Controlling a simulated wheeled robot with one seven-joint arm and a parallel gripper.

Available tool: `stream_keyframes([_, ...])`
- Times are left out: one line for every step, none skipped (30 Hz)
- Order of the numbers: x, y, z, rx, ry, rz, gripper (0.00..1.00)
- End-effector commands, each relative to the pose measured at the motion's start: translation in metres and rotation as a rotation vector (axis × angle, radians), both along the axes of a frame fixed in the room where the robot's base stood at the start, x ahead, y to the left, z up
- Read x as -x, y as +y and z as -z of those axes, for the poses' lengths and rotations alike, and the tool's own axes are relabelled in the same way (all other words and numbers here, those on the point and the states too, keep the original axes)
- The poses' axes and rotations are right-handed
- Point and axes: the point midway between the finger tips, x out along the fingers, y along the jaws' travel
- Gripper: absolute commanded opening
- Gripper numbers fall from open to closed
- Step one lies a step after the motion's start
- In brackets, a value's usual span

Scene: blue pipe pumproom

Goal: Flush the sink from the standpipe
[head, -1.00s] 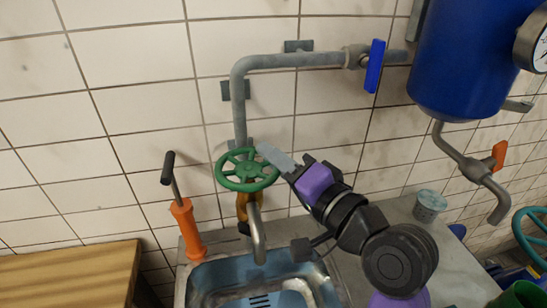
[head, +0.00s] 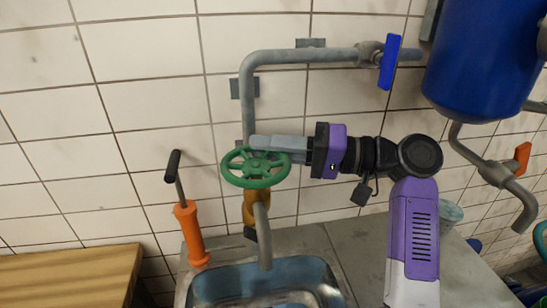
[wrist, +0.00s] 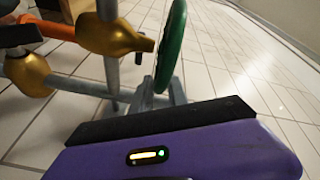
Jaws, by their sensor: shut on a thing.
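The green handwheel (head: 241,180) sits on a brass valve body (head: 250,208) at the foot of the grey standpipe (head: 247,100). A grey spout (head: 264,240) bends down from the valve over the sink (head: 217,281). My gripper (head: 258,142) comes in from the right. Its grey fingers are shut on the handwheel at the far part of its rim. The wrist view shows the wheel edge-on (wrist: 172,45) at the fingers, with the brass body (wrist: 112,35) to its left. The exact finger contact is partly hidden. Water from the spout is not visible.
A blue lever (head: 390,62) stands across the upper pipe, left of a blue tank (head: 480,60). An orange lever (head: 522,158) is on the tank's outlet. An orange hand pump (head: 188,232) stands left of the sink, near a wooden top (head: 70,275).

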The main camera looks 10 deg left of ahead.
Motion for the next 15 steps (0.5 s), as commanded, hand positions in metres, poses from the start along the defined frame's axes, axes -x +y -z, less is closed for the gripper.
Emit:
stream_keyframes([-0.003, 0.001, 0.009, 0.008, 0.009, -0.043, 0.0])
stream_keyframes([-0.003, 0.003, 0.009, 0.008, 0.009, -0.071, 0.0])
stream_keyframes([-0.003, 0.005, 0.009, 0.007, 0.008, -0.109, 0.0])
stream_keyframes([-0.003, 0.006, 0.009, 0.009, 0.009, -0.136, 0.0])
stream_keyframes([-0.003, 0.007, 0.009, 0.008, 0.009, -0.164, 0.0])
stream_keyframes([-0.004, 0.009, 0.009, 0.008, 0.009, -0.197, 0.0])
stream_keyframes([-0.003, 0.01, 0.009, 0.008, 0.01, -0.223, 0.0])
stream_keyframes([-0.003, 0.012, 0.009, 0.008, 0.009, -0.246, 0.0])
stream_keyframes([-0.003, 0.013, 0.009, 0.009, 0.009, -0.277, 0.0])
stream_keyframes([-0.003, 0.014, 0.01, 0.008, 0.01, -0.3, 0.0])
stream_keyframes([-0.003, 0.015, 0.009, 0.01, 0.008, -0.322, 0.0])
stream_keyframes([-0.003, 0.017, 0.01, 0.01, 0.009, -0.347, 0.0])
stream_keyframes([-0.003, 0.018, 0.01, 0.01, 0.01, -0.367, 0.0])
stream_keyframes([-0.003, 0.018, 0.009, 0.009, 0.009, -0.384, 0.0])
stream_keyframes([-0.002, 0.019, 0.01, 0.01, 0.009, -0.407, 0.0])
